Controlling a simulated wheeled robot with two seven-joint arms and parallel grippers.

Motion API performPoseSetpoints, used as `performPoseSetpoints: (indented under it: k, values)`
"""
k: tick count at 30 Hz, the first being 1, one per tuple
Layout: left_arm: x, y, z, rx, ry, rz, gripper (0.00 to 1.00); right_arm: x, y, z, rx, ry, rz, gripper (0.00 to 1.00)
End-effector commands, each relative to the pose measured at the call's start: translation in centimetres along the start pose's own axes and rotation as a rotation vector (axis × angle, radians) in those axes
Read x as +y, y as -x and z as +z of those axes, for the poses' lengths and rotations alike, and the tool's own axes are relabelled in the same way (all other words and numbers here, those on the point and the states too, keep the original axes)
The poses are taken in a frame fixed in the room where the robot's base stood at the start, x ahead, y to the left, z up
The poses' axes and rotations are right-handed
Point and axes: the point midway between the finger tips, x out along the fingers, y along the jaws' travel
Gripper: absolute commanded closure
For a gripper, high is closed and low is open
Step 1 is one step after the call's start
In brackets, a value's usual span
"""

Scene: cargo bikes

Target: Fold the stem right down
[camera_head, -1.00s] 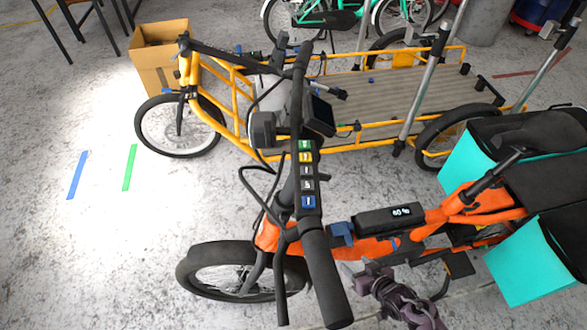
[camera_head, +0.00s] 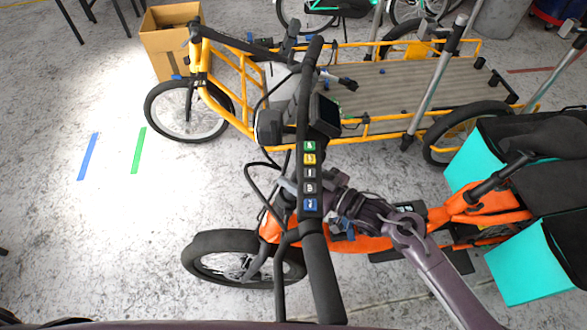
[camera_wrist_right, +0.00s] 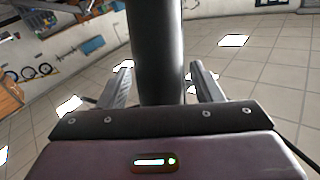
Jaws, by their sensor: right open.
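The orange cargo bike (camera_head: 375,243) stands close in front of me. Its black handlebar (camera_head: 322,270) runs up the middle of the head view, with a display (camera_head: 323,115) and a row of coloured buttons. My right gripper (camera_head: 328,183) is beside the handlebar's middle, at the stem region, with its tips partly hidden by the bar. In the right wrist view a thick black tube, apparently the stem (camera_wrist_right: 156,50), stands upright between the two open fingers (camera_wrist_right: 160,82). I cannot tell whether either finger touches it. My left gripper is out of view.
A yellow cargo bike (camera_head: 390,95) with a flat wooden bed stands behind the orange one. A cardboard box (camera_head: 165,50) is at the back left. Turquoise bags (camera_head: 527,270) hang at the orange bike's right. The floor on the left is clear, with blue and green tape.

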Motion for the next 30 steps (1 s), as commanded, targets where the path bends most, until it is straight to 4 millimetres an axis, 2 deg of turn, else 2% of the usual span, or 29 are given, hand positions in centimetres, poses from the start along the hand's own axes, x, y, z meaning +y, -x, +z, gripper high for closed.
performPoseSetpoints:
  k: [4, 13, 26, 30]
  values:
    - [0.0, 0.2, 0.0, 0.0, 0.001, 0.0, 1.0, -0.06, -1.19, -0.05, 0.0, 0.0, -0.001, 0.41]
    - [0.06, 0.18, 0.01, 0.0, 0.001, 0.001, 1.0, -0.02, -1.37, 0.05, -0.001, 0.0, 0.0, 0.42]
    - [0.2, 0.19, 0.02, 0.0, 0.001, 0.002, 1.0, -0.02, -1.34, 0.05, -0.001, 0.0, 0.0, 0.98]
    - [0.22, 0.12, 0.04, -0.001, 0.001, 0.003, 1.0, 0.01, -1.3, 0.08, 0.001, -0.001, 0.0, 1.0]
